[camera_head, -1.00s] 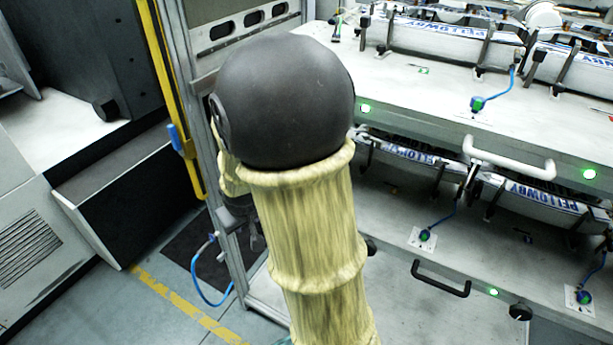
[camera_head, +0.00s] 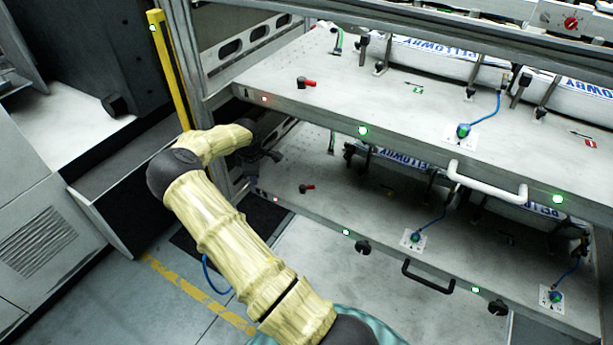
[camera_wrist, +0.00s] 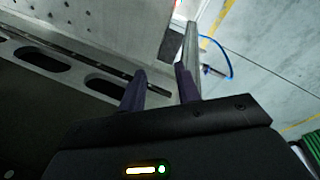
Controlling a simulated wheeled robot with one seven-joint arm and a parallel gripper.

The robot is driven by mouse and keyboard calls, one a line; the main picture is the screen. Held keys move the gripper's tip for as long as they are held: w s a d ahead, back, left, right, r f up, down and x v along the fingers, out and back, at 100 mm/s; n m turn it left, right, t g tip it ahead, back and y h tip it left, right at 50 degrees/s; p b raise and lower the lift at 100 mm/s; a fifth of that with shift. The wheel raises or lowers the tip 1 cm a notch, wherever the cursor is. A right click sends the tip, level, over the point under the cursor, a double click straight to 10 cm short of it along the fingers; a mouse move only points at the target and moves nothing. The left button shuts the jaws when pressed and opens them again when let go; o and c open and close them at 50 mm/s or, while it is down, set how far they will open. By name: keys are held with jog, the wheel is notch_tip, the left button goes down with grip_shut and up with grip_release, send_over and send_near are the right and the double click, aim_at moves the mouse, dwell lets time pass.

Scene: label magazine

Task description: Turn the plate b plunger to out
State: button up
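Two small plungers with red handles show in the head view, one on the upper plate (camera_head: 300,112) near its left end and one on the lower plate (camera_head: 330,205) below it. The upper red-handled plunger (camera_head: 306,83) and the lower one (camera_head: 307,188) both lie pointing right. I cannot read which plate is b. My gripper (camera_wrist: 161,74) is open and empty in the wrist view, its two dark fingers apart. In the head view my gripper is at the left end of the rack, between the two plates and partly hidden, apart from both plungers.
A silver frame post (camera_head: 197,70) and a yellow post (camera_head: 168,70) stand left of the plates. A white handle (camera_head: 487,183) and a black handle (camera_head: 428,277) stick out in front. A slotted rail (camera_wrist: 45,60) is close to my gripper. Floor is clear in front.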

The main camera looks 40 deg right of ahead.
jog(key=s+g+h, duration=0.1)
jog(key=s+d+n+g+h+p, duration=0.1)
jog(key=g, duration=0.1)
jog(key=s+d+g, duration=0.1)
jog(key=s, duration=0.1)
jog(key=shift+d+f+h, duration=0.1)
jog(key=shift+f+h, duration=0.15)
jog(key=shift+h, duration=0.15)
jog(key=p, duration=0.4)
send_over(311, 186)
jog(key=w+a, duration=0.1)
jog(key=a, duration=0.1)
jog(key=shift+r, duration=0.15)
jog(key=x, duration=0.4)
jog(key=shift+w+a, duration=0.1)
jog(key=shift+a, duration=0.2)
jog(key=shift+d+f, duration=0.2)
jog(key=shift+f, duration=0.4)
jog(key=shift+c, duration=0.2)
